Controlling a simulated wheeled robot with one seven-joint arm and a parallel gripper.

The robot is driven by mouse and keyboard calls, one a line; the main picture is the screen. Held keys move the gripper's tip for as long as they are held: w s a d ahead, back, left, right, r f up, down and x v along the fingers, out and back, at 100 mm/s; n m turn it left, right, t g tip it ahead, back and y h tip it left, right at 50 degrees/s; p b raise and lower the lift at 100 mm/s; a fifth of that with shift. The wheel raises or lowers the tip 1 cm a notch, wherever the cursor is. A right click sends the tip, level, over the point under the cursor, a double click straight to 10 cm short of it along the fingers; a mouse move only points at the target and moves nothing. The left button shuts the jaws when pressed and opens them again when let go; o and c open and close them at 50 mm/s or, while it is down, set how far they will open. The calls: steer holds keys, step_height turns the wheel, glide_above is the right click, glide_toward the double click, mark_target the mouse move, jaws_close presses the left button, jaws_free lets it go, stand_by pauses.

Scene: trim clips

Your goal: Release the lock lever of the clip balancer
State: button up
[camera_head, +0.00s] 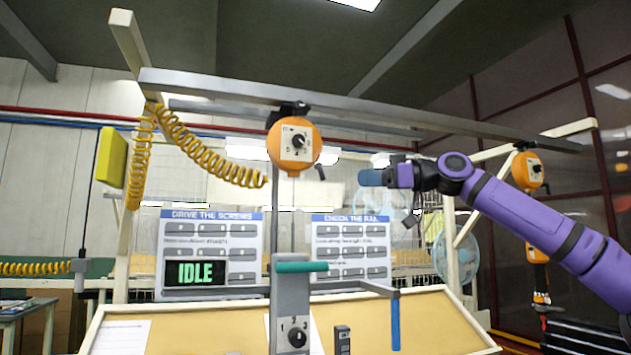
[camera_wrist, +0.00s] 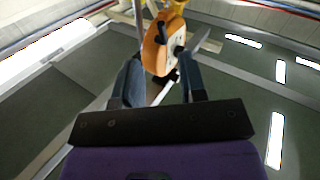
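An orange balancer (camera_head: 294,143) with a pale dial plate and a dark knob hangs from the overhead rail, left of my gripper. A small black lever (camera_head: 320,172) sticks out at its lower right. My gripper (camera_head: 368,177) is to the right of this lever, apart from it in the head view. In the wrist view the balancer (camera_wrist: 154,50) is ahead, and the black lever end (camera_wrist: 168,77) shows between the fingers. My gripper (camera_wrist: 160,82) is open there with nothing held. Whether a finger touches the lever cannot be told.
A second orange balancer (camera_head: 527,171) hangs at right, behind my arm. The overhead rail (camera_head: 350,104) runs above. A yellow coiled hose (camera_head: 210,155) hangs left. A display (camera_head: 196,273) reads IDLE.

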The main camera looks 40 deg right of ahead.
mark_target(323, 180)
steer(key=x, duration=1)
steer(key=shift+w+a, duration=0.1)
steer(key=shift+w, duration=0.1)
jaws_close()
